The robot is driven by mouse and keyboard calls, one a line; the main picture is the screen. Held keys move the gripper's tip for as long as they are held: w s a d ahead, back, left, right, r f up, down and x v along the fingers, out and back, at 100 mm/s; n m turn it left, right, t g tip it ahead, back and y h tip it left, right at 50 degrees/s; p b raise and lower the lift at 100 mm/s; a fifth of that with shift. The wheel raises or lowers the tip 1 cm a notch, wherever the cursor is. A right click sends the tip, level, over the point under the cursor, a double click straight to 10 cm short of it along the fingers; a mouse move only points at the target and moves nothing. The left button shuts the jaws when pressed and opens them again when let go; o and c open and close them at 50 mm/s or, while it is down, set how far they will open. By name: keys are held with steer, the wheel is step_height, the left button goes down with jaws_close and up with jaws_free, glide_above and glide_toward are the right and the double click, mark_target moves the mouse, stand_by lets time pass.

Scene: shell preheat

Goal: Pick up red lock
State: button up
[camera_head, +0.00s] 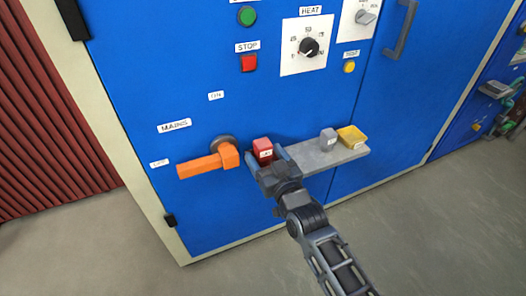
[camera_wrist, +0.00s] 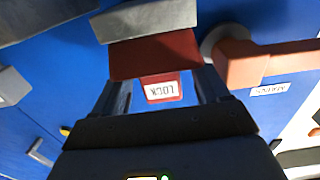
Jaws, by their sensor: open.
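The red lock (camera_head: 263,150) sits at the left end of a small grey shelf on the blue cabinet. In the wrist view the red lock (camera_wrist: 158,58) shows a white label reading "LOCK", upside down. My gripper (camera_head: 268,163) is right at the lock, reaching in from the front right. In the wrist view my gripper (camera_wrist: 163,92) is open, with one finger on each side of the lock's labelled part. I cannot tell whether the fingers touch it. Part of the lock is hidden behind my gripper in the head view.
The grey shelf (camera_head: 318,157) also holds a grey block (camera_head: 328,139) and a yellow block (camera_head: 351,137) to the right. An orange mains handle (camera_head: 208,162) juts out close left of the lock. A red stop button (camera_head: 249,63) and heat dial (camera_head: 308,47) are above.

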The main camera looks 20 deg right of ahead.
steer(key=shift+w, duration=1.15)
steer(key=shift+c, duration=0.4)
steer(key=c, duration=1)
steer(key=shift+r, duration=0.1)
